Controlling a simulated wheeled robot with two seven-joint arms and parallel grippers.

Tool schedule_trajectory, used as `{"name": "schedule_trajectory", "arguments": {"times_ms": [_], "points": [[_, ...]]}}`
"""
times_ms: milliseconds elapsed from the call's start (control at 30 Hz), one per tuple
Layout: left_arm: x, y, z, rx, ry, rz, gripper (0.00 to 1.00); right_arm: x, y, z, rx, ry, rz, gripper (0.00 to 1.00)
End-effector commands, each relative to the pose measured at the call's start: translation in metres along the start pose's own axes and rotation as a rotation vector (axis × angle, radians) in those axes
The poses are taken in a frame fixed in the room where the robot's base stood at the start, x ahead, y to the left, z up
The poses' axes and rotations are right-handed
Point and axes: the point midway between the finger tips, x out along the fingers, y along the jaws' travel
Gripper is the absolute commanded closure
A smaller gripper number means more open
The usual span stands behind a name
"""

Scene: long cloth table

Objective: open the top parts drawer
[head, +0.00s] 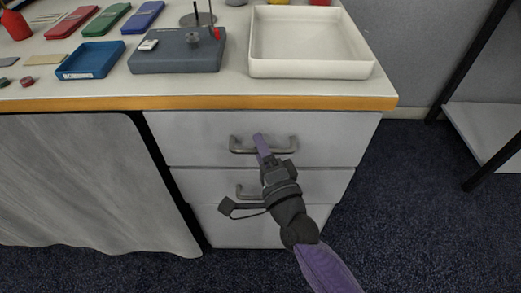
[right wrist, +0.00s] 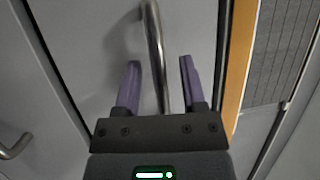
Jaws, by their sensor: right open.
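The top drawer (head: 195,136) is a light grey front under the table's wooden edge, and it looks shut. Its metal bar handle (head: 240,149) also shows in the right wrist view (right wrist: 153,50). My right gripper (head: 259,140) is in front of this handle. In the right wrist view the gripper (right wrist: 160,75) is open, with its purple fingers on either side of the handle bar. I cannot tell whether either finger touches the bar. My right gripper and arm hide part of the handle and the drawers below. My left gripper is not in view.
A second drawer's handle (head: 246,191) sits below, partly behind my right arm. On the table top stand a cream tray (head: 376,70), a grey block (head: 178,64) and a blue tray (head: 70,76). A cloth (head: 90,185) hangs at left. Carpet (head: 410,200) at right is clear.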

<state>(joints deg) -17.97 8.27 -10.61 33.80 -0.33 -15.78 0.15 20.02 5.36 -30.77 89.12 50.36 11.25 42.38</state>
Motion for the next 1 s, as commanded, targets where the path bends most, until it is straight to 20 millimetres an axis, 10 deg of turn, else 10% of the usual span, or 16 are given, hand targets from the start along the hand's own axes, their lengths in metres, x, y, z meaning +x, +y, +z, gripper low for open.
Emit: {"name": "schedule_trajectory", "arguments": {"times_ms": [200,467,1000], "points": [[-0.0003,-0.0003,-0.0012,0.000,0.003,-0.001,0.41,0.0004,-0.0002,0.0000,0.000,0.000,0.001,0.49],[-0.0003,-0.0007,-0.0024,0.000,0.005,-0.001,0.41,0.0000,0.0000,0.0000,-0.001,0.000,0.001,1.00],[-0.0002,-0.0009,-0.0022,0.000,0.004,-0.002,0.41,-0.0002,0.0004,0.0002,-0.001,-0.001,0.002,1.00]]}}
